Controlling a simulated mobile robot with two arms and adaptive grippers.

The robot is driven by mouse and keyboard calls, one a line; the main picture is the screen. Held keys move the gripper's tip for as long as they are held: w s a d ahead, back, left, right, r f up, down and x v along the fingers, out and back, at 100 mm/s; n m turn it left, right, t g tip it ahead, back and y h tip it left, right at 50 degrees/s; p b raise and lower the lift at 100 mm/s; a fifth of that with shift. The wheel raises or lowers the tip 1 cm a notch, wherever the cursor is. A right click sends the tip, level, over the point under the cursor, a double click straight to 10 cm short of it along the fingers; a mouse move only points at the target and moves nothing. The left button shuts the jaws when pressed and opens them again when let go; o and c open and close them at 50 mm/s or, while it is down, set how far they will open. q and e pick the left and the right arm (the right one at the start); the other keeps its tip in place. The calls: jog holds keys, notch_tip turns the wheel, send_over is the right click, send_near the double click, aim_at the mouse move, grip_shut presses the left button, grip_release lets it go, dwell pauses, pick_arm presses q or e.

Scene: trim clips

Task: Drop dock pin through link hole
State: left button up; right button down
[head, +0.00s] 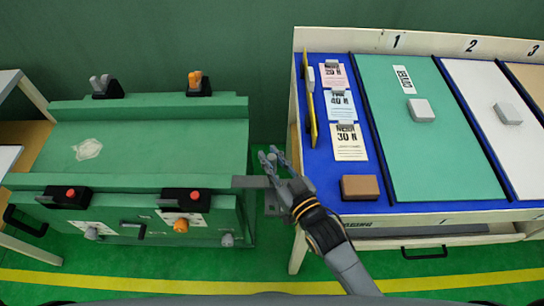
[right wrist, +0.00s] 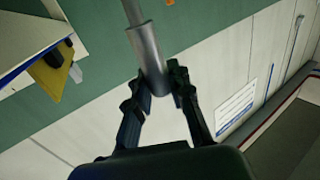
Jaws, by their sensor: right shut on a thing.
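My right gripper (head: 272,162) is at the right edge of the green bench, above a grey flat link bar (head: 252,182) that sticks out from the bench. In the right wrist view the right gripper (right wrist: 165,88) is shut on a grey round pin (right wrist: 147,50), with a thinner rod beyond a thicker sleeve. The gripper and its fingers largely hide the pin in the head view. The link hole is not distinguishable, so I cannot tell whether the pin is in line with it. My left gripper is not in view.
The green bench (head: 150,146) carries black holders with a grey knob (head: 100,84) and an orange knob (head: 195,79). A table with a blue top (head: 320,190) stands right, holding cards, a brown block (head: 360,188) and coloured panels. A narrow gap separates bench and table.

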jog(key=shift+f+b, duration=1.1)
jog(key=shift+f, duration=0.75)
jog(key=c, duration=1.1)
grip_release()
jog(key=shift+c, duration=0.2)
jog(key=v, duration=1.2)
